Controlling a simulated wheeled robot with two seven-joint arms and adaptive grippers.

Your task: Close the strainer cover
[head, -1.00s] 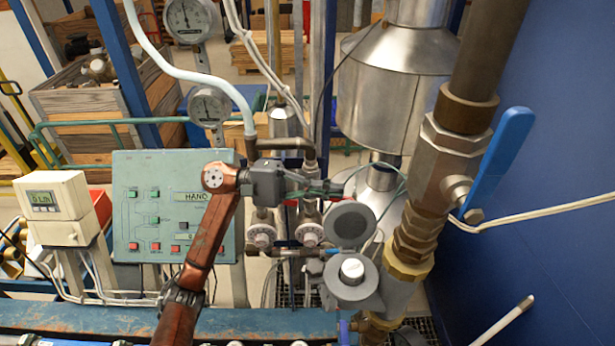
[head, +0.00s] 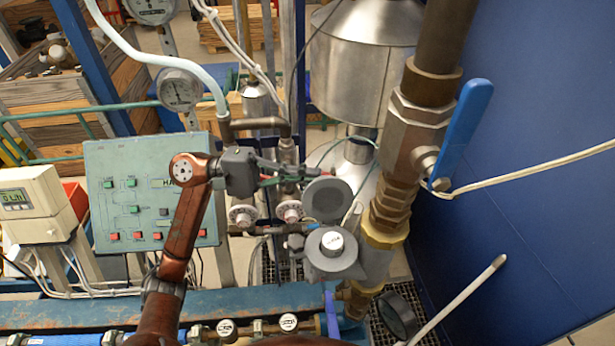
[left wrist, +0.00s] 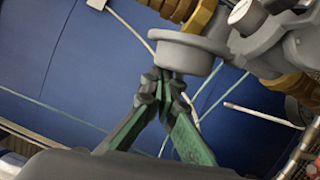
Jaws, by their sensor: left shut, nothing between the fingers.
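The strainer cover (head: 327,199) is a grey round disc standing raised at the upper side of the grey strainer body (head: 330,262), which has a round white-topped piece (head: 332,243) in its middle. The cover stands open, its flat face turned towards the head camera. My left gripper (head: 318,172) comes in from the left, shut and empty, its fingertips close to the cover's upper edge. In the left wrist view the green-padded fingertips (left wrist: 164,78) are together just below the grey round cover (left wrist: 188,52); whether they touch it I cannot tell. My right gripper is not in view.
A brass-and-steel pipe valve with a blue lever (head: 464,132) stands right of the strainer. A green control panel (head: 150,205) and a pressure gauge (head: 180,90) are at the left. Small round dials (head: 289,211) sit behind my left gripper. A blue wall closes the right side.

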